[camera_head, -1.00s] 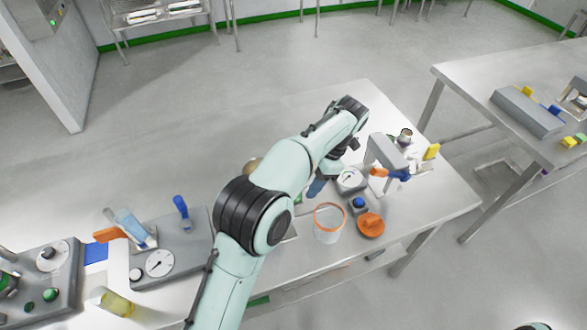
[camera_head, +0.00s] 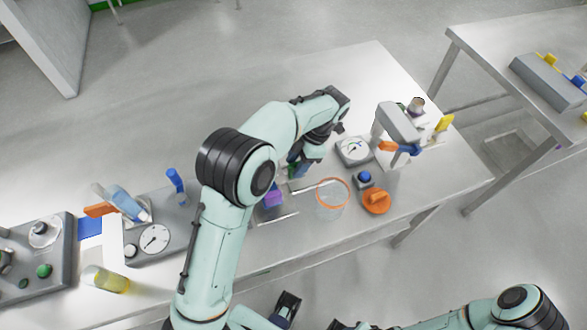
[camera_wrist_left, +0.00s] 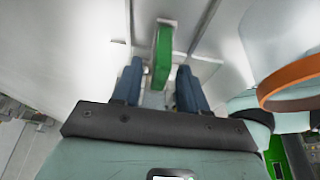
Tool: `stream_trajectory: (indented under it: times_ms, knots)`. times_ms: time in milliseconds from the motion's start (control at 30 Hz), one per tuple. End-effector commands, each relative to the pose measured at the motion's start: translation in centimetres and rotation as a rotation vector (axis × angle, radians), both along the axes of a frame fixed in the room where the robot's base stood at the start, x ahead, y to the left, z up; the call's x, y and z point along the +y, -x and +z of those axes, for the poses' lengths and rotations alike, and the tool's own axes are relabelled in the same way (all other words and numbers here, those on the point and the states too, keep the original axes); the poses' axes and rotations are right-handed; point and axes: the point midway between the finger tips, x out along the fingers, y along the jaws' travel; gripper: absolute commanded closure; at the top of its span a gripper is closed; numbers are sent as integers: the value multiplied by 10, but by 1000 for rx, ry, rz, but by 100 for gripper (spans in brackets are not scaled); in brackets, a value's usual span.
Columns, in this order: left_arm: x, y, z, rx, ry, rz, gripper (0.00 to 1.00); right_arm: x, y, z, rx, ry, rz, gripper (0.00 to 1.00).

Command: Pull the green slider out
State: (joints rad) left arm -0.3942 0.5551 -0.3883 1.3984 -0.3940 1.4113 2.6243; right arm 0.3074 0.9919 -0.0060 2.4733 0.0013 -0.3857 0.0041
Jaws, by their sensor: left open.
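The green slider (camera_wrist_left: 163,55) shows in the left wrist view as an upright green tab, with a pale strip beneath it. My left gripper (camera_wrist_left: 159,78) is open, its blue fingers on either side of the tab's line. I cannot tell whether either finger touches it. In the head view my left gripper (camera_head: 304,166) is low over the bench, behind the clear jar, and my arm mostly hides the slider. My right arm (camera_head: 520,305) is along the bottom edge; I cannot make out its jaws clearly.
The orange-rimmed clear jar (camera_head: 332,202) stands close to my left gripper. An orange knob (camera_head: 376,201), a blue button (camera_head: 364,180) and a dial gauge (camera_head: 354,151) are to its right. A purple block (camera_head: 273,198) is beside my forearm. The bench's front right is clear.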

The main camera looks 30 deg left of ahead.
Motion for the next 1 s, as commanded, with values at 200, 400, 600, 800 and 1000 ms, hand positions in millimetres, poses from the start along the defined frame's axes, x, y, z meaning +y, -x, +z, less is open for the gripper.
stream_trajectory:
  times_ms: [200, 400, 600, 800, 1000]
  knots:
    - [6, 6, -21, 0, 0, -1, 57, 0, 1, -3, 1, 0, 0, 57]
    - [6, 7, -24, -1, 0, -1, 57, 0, 1, -3, 1, 0, 0, 57]
    - [6, 7, -23, -1, 0, -1, 77, 0, 1, -3, 1, 0, 0, 57]
    - [6, 7, -23, -1, 0, -1, 100, 0, 1, -3, 1, 0, 0, 57]
    - [10, 3, -23, -1, -1, 1, 100, 0, 0, 1, -1, 0, 0, 57]
